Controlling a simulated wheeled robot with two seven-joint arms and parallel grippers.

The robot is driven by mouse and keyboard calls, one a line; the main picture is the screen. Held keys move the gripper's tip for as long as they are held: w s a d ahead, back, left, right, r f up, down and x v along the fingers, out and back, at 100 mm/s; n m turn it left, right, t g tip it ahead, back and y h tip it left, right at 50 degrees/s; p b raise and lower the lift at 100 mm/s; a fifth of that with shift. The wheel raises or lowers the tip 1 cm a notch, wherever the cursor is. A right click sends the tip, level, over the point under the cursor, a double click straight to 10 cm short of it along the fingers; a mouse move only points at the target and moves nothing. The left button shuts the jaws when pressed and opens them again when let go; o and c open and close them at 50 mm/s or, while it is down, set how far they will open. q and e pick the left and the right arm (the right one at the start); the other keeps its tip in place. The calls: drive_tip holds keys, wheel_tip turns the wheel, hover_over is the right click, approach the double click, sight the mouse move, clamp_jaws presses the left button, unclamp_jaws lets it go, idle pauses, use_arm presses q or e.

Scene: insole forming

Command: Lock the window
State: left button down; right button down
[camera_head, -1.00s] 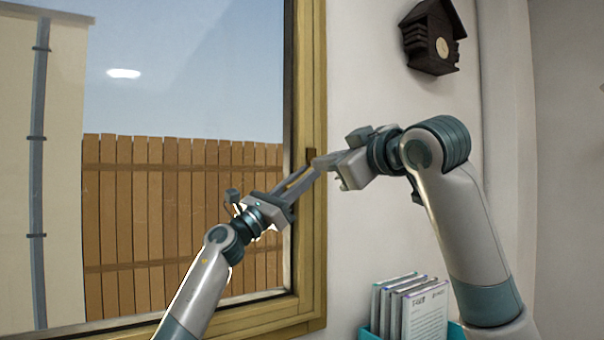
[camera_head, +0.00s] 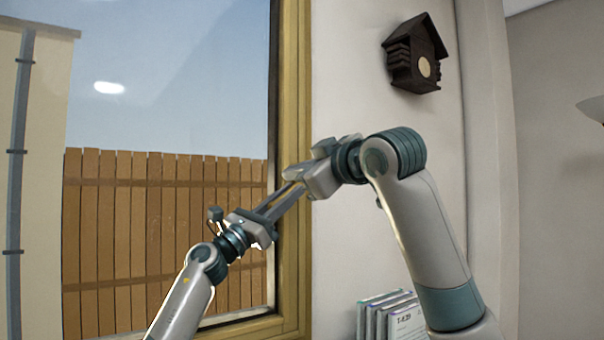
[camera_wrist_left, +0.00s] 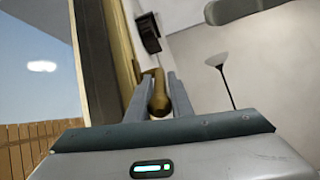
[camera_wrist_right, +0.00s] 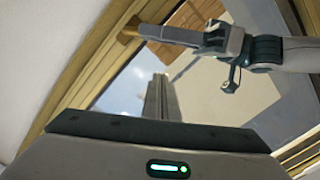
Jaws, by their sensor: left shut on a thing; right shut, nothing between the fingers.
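The window (camera_head: 292,80) has a wooden frame and stands at the left of the head view. Its brass-coloured handle (camera_wrist_left: 159,95) is between the left fingers in the left wrist view. My left gripper (camera_head: 294,188) is shut on the handle at the frame's right side. The handle's end also shows at the left fingertips in the right wrist view (camera_wrist_right: 131,27). My right gripper (camera_wrist_right: 154,97) is shut and empty, close beside the left one. In the head view the right gripper and the overlapping fingers hide the handle.
A dark birdhouse (camera_head: 414,52) hangs on the wall right of the window. Several upright booklets (camera_head: 385,318) stand below, partly behind my right arm. A floor lamp (camera_wrist_left: 219,75) shows in the left wrist view. A wooden fence (camera_head: 150,230) is outside the glass.

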drive_tip(key=w+a+f, duration=0.2)
drive_tip(key=w+f, duration=0.1)
drive_tip(key=w, duration=0.4)
drive_tip(key=shift+w+a+f, duration=0.15)
drive_tip(key=shift+w+f, duration=0.05)
